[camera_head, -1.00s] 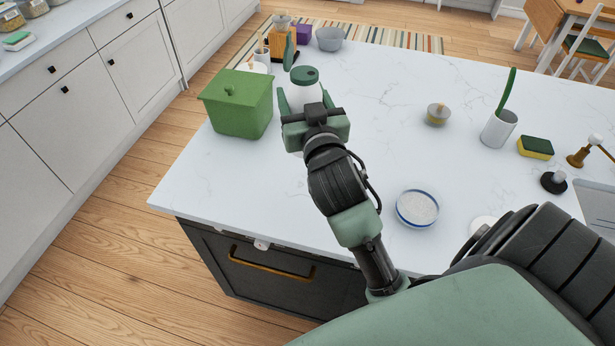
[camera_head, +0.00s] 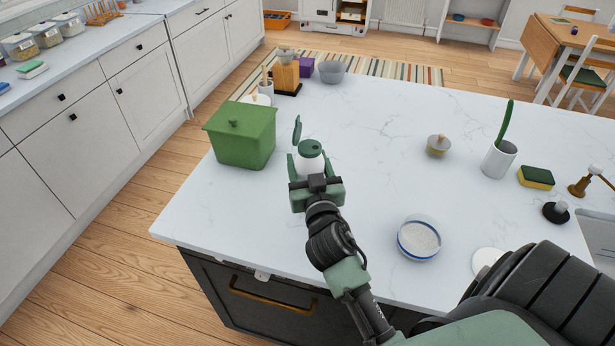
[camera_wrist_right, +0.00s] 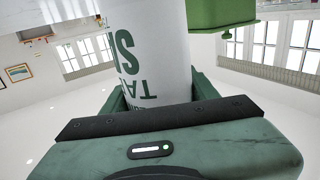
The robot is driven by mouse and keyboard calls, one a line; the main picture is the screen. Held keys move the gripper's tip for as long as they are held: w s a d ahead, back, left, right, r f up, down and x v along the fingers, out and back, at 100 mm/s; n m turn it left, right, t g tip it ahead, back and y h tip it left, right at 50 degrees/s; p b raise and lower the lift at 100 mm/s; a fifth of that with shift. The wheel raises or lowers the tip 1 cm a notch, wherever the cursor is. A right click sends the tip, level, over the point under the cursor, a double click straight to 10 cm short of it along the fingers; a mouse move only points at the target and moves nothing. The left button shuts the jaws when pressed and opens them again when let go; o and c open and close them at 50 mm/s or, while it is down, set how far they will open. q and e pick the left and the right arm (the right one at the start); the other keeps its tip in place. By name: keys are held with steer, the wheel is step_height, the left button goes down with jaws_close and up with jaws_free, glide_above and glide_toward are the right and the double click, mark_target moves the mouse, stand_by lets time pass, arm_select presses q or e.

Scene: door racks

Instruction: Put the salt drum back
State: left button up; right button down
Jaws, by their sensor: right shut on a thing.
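The salt drum (camera_head: 311,148) is a white cylinder with a green lid, seen from above in the head view. My right gripper (camera_head: 310,168) is shut around its body, and the drum looks upright. In the right wrist view the drum (camera_wrist_right: 152,50) stands between the fingers, its green lettering upside down. A thin green piece rises beside the lid; I cannot tell what it belongs to. The drum's base is hidden, so I cannot tell whether it touches the counter. My left gripper is not in view.
A green lidded box (camera_head: 240,140) stands left of the drum on the white island (camera_head: 375,195). A small jar (camera_head: 438,145), white holder (camera_head: 498,158) and sponge (camera_head: 536,177) stand farther right. The counter's middle is clear.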

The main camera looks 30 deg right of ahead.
steer(key=shift+f+b, duration=0.5)
steer(key=shift+f, duration=1.7)
steer(key=shift+f, duration=0.15)
steer(key=shift+c, duration=2.1)
jaws_free()
